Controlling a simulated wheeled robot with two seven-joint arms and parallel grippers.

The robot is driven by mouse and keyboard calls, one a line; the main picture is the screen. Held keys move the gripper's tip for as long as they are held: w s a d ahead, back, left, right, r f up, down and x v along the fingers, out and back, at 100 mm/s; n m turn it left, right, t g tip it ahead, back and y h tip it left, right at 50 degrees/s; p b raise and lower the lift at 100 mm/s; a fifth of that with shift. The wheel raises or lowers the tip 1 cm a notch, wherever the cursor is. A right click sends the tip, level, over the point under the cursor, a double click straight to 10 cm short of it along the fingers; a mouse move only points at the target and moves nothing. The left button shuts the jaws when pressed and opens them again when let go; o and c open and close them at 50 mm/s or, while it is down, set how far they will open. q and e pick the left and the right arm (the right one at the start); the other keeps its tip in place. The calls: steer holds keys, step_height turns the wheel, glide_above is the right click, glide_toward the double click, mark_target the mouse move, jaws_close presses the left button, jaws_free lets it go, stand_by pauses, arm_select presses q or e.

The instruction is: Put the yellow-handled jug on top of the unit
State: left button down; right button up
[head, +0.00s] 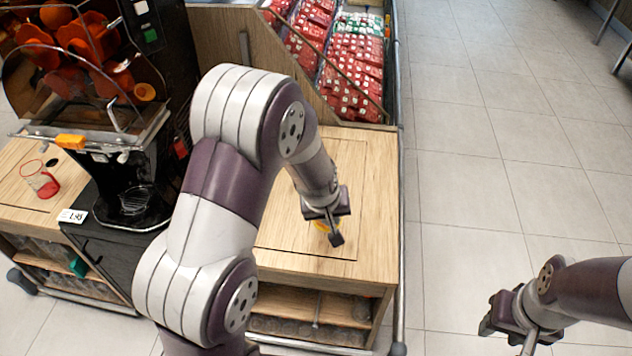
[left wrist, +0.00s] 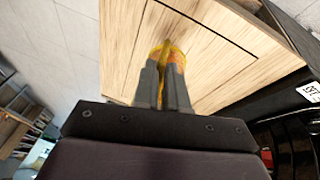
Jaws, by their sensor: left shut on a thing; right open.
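The yellow-handled jug (head: 321,226) is mostly hidden behind my left gripper (head: 335,232) in the head view; only a bit of yellow shows. In the left wrist view, its yellow handle (left wrist: 167,50) sits between the closed fingers of my left gripper (left wrist: 164,80), with an orange part beside it. The jug appears over the wooden top of the unit (head: 378,190), right of the juicer. I cannot tell whether its base touches the top. My right gripper (head: 503,316) is open and empty, low at the right, over the floor.
The orange juicer (head: 100,80) stands at the left, with a price card (head: 72,216) at its base. A red jug (head: 42,182) is on the counter at far left. A bin of red packets (head: 352,85) lies behind the unit. A metal rail (head: 401,200) runs along its right edge.

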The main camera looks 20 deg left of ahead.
arm_select(q)
steer(key=a+f+b, duration=0.8)
steer(key=a+f, duration=0.2)
steer(key=a, duration=0.1)
steer(key=shift+s+a+f+b, duration=0.25)
steer(key=shift+a+f+b, duration=0.05)
steer(key=shift+a+f, duration=0.1)
steer(key=shift+d, duration=0.1)
steer(key=c, duration=1.6)
jaws_free()
steer(key=shift+f, duration=0.15)
steer(key=o, duration=0.4)
